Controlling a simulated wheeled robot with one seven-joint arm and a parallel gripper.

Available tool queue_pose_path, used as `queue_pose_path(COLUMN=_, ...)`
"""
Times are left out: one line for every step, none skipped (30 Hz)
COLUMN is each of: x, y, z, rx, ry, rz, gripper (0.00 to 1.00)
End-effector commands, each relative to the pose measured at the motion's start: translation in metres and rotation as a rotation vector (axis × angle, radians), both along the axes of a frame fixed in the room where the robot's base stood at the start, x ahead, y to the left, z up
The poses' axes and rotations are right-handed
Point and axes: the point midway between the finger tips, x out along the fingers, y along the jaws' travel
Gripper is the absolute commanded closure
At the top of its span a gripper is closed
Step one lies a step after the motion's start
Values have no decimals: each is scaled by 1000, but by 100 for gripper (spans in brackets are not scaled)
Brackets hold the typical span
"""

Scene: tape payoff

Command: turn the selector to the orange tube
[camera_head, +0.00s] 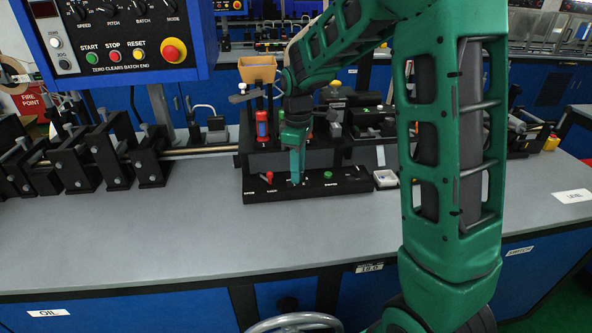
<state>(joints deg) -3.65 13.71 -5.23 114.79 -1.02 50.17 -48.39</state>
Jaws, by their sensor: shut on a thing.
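My gripper (296,178) points down at the sloping front panel (345,186) of a black machine base. Its green fingers are shut on a small part of that panel, which I take to be the selector. The fingers hide it, so I cannot tell which way it points. The small panel labels are too small to read. A bit of orange-red shows just right of my wrist, too covered to identify as the orange tube.
A small white tray (386,179) stands at the base's right end. Black clamps (100,155) line the left. The grey bench front (150,235) is clear.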

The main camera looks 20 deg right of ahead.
Motion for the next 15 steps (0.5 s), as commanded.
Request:
queue_pose_path(x=4, y=-2, z=3, rx=-1, ry=-14, rz=-1, gripper=98)
queue_pose_path(x=4, y=-2, z=3, rx=-1, ry=-14, rz=-1, gripper=98)
queue_pose_path(x=4, y=-2, z=3, rx=-1, ry=-14, rz=0, gripper=98)
queue_pose_path(x=4, y=-2, z=3, rx=-1, ry=-14, rz=0, gripper=98)
queue_pose_path(x=4, y=-2, z=3, rx=-1, ry=-14, rz=-1, gripper=98)
queue_pose_path(x=4, y=-2, z=3, rx=-1, ry=-14, rz=-1, gripper=98)
queue_pose_path(x=4, y=-2, z=3, rx=-1, ry=-14, rz=-1, gripper=98)
queue_pose_path(x=4, y=-2, z=3, rx=-1, ry=-14, rz=-1, gripper=98)
queue_pose_path(x=4, y=-2, z=3, rx=-1, ry=-14, rz=-1, gripper=98)
queue_pose_path(x=4, y=-2, z=3, rx=-2, ry=-13, rz=-2, gripper=98)
queue_pose_path(x=4, y=-2, z=3, rx=-2, ry=-13, rz=-2, gripper=73)
queue_pose_path(x=4, y=-2, z=3, rx=-2, ry=-13, rz=-2, gripper=64)
queue_pose_path(x=4, y=-2, z=3, rx=-2, ry=-12, rz=-2, gripper=57)
queue_pose_path(x=3, y=-2, z=3, rx=-2, ry=-11, rz=-1, gripper=57)
queue_pose_path(x=3, y=-2, z=2, rx=-2, ry=-9, rz=-1, gripper=57)
